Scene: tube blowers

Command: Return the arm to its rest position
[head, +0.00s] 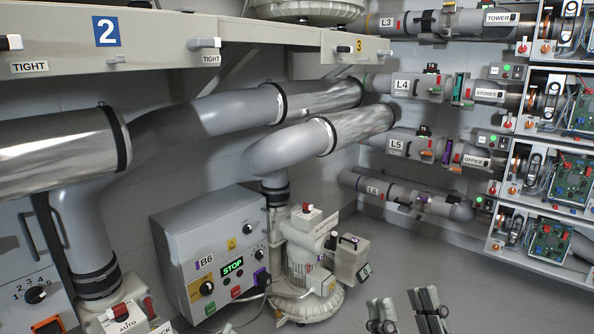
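My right gripper (404,302) shows at the bottom edge, right of centre. Its two grey fingers point up and stand apart, with only floor visible between them. It holds nothing that I can see. The rest of that arm is below the frame. The fingers are in front of and to the right of the blower (303,262) in this view, with no visible contact. My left gripper does not show.
The B6 control box (215,228) reads STOP and stands left of the blower. Large grey pipes (225,110) run above. Labelled pipes L3 to L6 lead to circuit-board modules (562,170) at right. A shelf edge (165,40) crosses the upper left. Grey floor (430,265) is clear.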

